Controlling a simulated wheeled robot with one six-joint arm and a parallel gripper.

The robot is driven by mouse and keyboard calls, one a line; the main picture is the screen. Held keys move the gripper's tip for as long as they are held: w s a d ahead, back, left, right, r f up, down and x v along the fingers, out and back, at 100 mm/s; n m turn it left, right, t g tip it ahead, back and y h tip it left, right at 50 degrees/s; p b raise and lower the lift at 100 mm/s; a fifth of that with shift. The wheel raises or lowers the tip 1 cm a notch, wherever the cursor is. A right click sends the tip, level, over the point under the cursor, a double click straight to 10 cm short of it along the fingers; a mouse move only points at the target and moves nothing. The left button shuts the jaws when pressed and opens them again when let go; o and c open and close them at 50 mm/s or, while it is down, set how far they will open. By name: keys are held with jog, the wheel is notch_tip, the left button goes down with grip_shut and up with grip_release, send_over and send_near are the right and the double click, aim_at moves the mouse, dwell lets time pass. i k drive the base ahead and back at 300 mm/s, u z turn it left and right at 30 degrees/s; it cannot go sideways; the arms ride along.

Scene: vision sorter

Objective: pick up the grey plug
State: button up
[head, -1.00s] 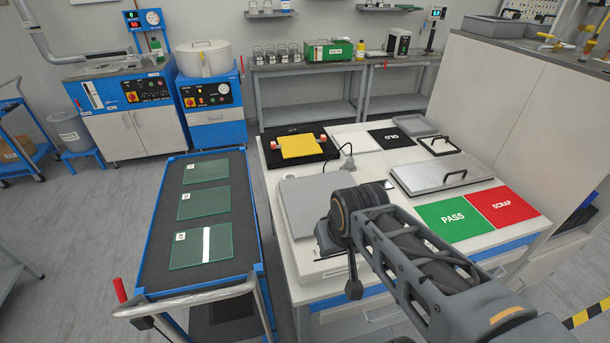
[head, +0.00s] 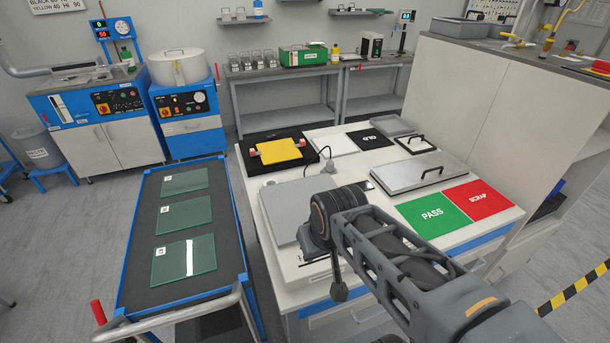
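A small grey plug-like piece (head: 326,153) with a dark cable stands on the white bench (head: 376,186), just right of the yellow pad; it is too small to make out fully. My arm reaches in from the lower right, and its dark joint covers the front middle of the bench. A dark knob-like part of my arm hangs below that joint. I cannot make out my gripper's fingers in this view. The plug is farther back than the visible arm parts.
A yellow pad (head: 279,151) lies on a black mat. A blue trolley (head: 130,252) with glass plates stands left.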

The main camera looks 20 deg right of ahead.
aim_at(330, 164)
jog(key=k, duration=1.15)
jog(key=z, duration=1.1)
jog(key=i, duration=1.6)
jog(key=u, duration=1.1)
